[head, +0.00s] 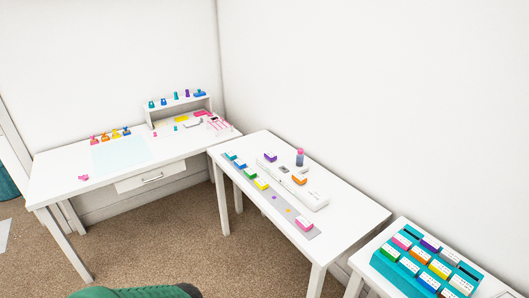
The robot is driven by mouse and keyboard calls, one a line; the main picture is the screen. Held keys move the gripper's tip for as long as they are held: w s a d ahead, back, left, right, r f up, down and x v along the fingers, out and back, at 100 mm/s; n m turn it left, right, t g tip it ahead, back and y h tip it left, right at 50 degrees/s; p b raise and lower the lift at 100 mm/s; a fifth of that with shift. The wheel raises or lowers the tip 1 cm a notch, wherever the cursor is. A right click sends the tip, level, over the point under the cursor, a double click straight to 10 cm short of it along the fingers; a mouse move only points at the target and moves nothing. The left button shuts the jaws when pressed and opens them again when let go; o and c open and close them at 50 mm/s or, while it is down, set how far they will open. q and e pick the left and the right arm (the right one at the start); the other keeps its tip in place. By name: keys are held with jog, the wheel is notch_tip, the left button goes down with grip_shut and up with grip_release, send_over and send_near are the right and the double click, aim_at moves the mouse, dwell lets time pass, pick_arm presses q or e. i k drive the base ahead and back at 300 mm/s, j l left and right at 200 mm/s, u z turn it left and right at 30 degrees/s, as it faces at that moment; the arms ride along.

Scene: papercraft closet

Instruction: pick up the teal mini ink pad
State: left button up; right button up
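A row of small ink pads with white tops stands on a grey strip (273,198) on the middle table. The pad at the far left end (230,157) looks teal or light blue, but it is too small to be sure of its colour. A blue pad (240,165), a green pad (250,174) and a yellow pad (262,184) follow along the strip, with a pink pad (304,224) at the near end. Neither of my grippers is in view.
A teal rack (392,272) of pads sits on the right table. The left desk (60,176) carries a shelf and craft tools.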

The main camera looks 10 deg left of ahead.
aim_at(230, 155)
jog(key=i+j+z, duration=0.35)
jog(key=i+j, duration=0.25)
jog(key=j, duration=0.15)
jog(key=i+j+z, duration=0.2)
jog(key=j, duration=0.2)
jog(key=i+j+z, duration=0.15)
jog(key=i+j, duration=0.15)
jog(key=j, duration=0.15)
